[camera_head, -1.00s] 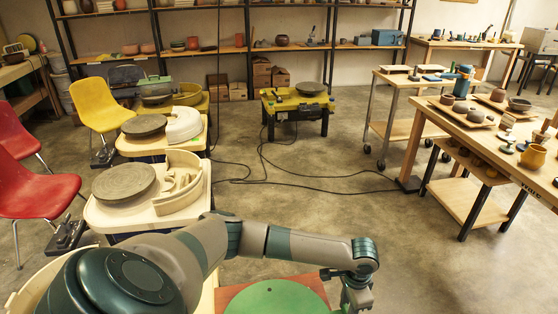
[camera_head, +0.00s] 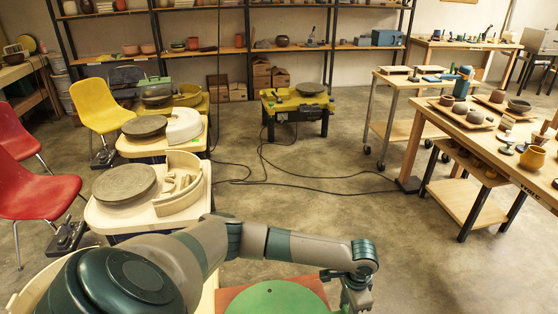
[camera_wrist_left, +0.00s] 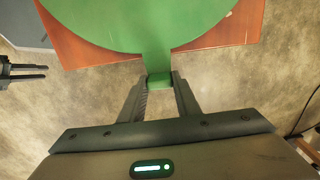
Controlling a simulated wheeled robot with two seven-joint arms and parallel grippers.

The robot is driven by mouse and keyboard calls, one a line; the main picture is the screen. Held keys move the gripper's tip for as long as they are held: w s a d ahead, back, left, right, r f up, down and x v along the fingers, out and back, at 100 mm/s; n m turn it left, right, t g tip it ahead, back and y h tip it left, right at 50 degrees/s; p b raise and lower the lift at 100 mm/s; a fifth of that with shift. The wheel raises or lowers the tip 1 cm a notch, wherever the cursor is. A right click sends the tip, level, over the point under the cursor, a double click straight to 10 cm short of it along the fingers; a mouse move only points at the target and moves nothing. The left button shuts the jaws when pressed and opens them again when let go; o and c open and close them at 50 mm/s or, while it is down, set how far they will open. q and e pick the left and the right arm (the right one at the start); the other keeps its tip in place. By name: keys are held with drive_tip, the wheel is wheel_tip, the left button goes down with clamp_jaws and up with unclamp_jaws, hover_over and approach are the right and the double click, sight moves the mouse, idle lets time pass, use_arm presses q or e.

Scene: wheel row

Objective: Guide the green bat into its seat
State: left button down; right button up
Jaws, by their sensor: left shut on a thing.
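The green bat (camera_head: 280,299) is a flat round disc with a small dark dot and a short handle tab. It lies over a red-brown board (camera_head: 223,296) at the bottom of the head view, cut off by the frame edge. In the left wrist view the bat (camera_wrist_left: 150,20) fills the top middle, with the board (camera_wrist_left: 225,38) showing around it. My left gripper (camera_wrist_left: 160,80) is shut on the bat's tab; in the head view the gripper (camera_head: 356,298) is right of the disc. The seat and the bat's underside are hidden. Two dark prongs at the left wrist view's edge look like my right gripper (camera_wrist_left: 25,72).
Wheel tables with grey discs (camera_head: 124,184) stand at the left, beside yellow (camera_head: 97,103) and red chairs. A yellow wheel (camera_head: 297,102) stands at the back. A table with pots (camera_head: 505,150) is on the right. Cables (camera_head: 300,175) cross the otherwise clear middle floor.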

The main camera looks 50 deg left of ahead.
use_arm(q)
drive_tip(key=shift+r+p, duration=0.45)
drive_tip(key=shift+p, duration=0.7)
use_arm(e)
drive_tip(key=shift+r, duration=1.2)
idle(0.4)
idle(0.4)
